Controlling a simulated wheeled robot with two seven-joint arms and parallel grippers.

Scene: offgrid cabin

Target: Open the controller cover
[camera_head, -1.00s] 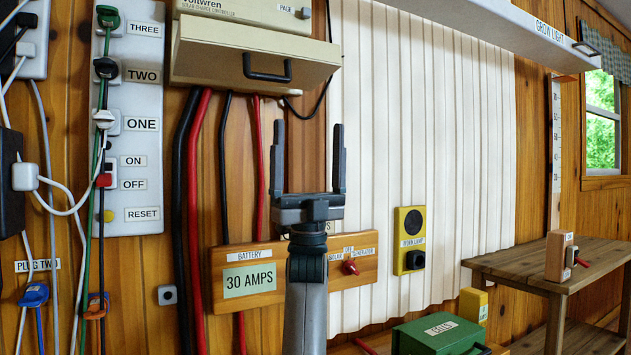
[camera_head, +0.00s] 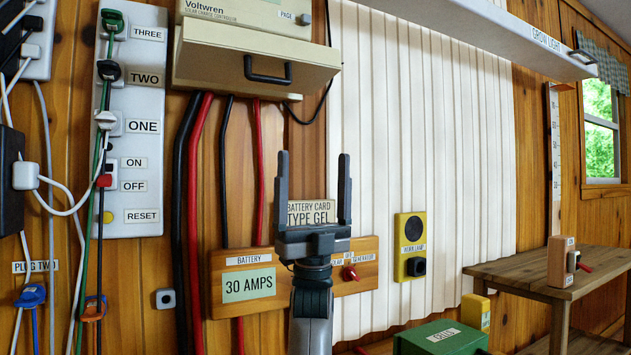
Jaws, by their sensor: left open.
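The controller cover (camera_head: 215,58) is a beige box-like panel on the wall at upper left centre, below the Voltwren solar charge controller (camera_head: 240,12). It has a dark bar handle (camera_head: 267,70) on its front. The cover's lower front juts out from the wall. My left gripper (camera_head: 313,180) points up with its two dark fingers spread wide and nothing between them. In the picture it is below and to the right of the handle, apart from it. My right gripper is not in view.
Thick red and black cables (camera_head: 197,215) hang below the controller. A wooden battery board (camera_head: 222,307) and a type gel card (camera_head: 312,212) are behind my gripper. A power strip (camera_head: 143,75) is at left.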

